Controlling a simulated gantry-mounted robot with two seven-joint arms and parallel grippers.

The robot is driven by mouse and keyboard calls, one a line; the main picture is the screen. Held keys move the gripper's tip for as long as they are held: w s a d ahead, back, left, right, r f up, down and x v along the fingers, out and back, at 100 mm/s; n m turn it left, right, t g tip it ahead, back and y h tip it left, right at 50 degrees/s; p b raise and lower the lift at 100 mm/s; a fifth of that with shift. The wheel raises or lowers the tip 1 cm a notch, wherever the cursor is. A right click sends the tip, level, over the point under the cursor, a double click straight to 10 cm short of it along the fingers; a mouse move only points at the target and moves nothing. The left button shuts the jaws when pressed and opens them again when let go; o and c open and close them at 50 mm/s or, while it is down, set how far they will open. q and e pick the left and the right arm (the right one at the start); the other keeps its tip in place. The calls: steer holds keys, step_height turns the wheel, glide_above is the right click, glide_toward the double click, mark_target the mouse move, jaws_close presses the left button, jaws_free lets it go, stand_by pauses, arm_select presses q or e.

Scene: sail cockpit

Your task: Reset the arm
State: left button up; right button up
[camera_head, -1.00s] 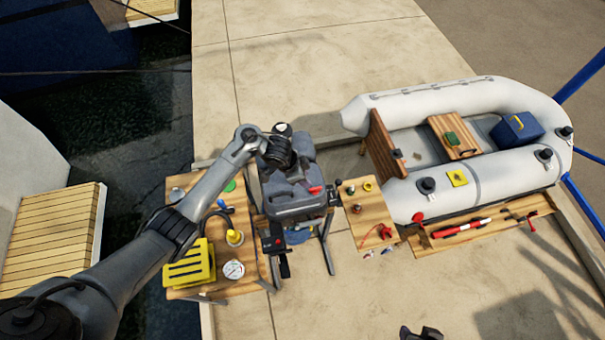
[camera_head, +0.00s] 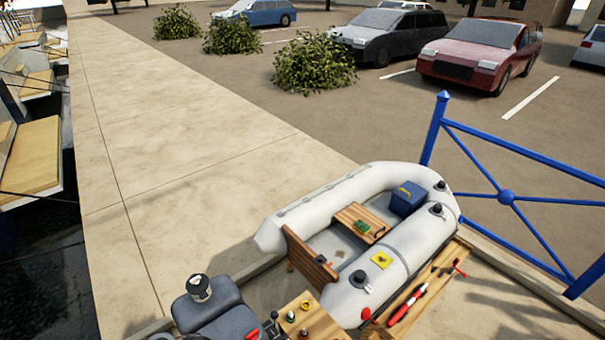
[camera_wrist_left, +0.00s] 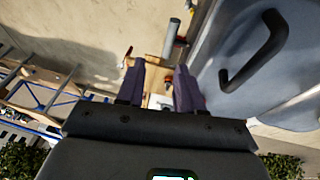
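My left gripper (camera_wrist_left: 160,68) shows in the left wrist view with its two dark purple fingers apart and nothing visible held between them. A large grey moulded body with a black handle (camera_wrist_left: 254,50), apparently the outboard motor, fills the right side of that view, beside the fingers. In the head view the grey motor (camera_head: 215,318) is at the bottom edge, partly cut off. A dark rounded part with a pale band (camera_head: 199,288) shows above it; I cannot tell if it is part of my arm. Neither gripper is clearly recognisable in the head view. My right gripper is out of sight.
A white inflatable boat (camera_head: 270,235) lies right of the motor. A small wooden table (camera_head: 318,322) and a long wooden shelf (camera_head: 425,298) with tools stand in front of it. A blue railing (camera_head: 507,197) is at right. The pavement (camera_head: 190,150) behind is clear.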

arm_select(q)
steer(key=s+d+f+n, duration=0.1)
steer(key=s+d+f, duration=0.15)
steer(key=s, duration=0.55)
steer(key=s+d+f+n, duration=0.1)
steer(key=s+d, duration=0.3)
steer(key=s, duration=0.4)
steer(key=s+a+r+n+t+y, duration=0.1)
steer(key=a+r+n, duration=0.2)
steer(key=r, duration=0.7)
steer(key=s+a+r+n+t+y, duration=0.1)
steer(key=a+r, duration=0.4)
steer(key=r, duration=0.5)
steer(key=shift+s+r+n+t+y, duration=0.25)
steer(key=shift+s+n+t+y, duration=0.35)
steer(key=shift+n, duration=0.5)
steer(key=shift+w+a, duration=0.1)
steer(key=shift+a, duration=0.05)
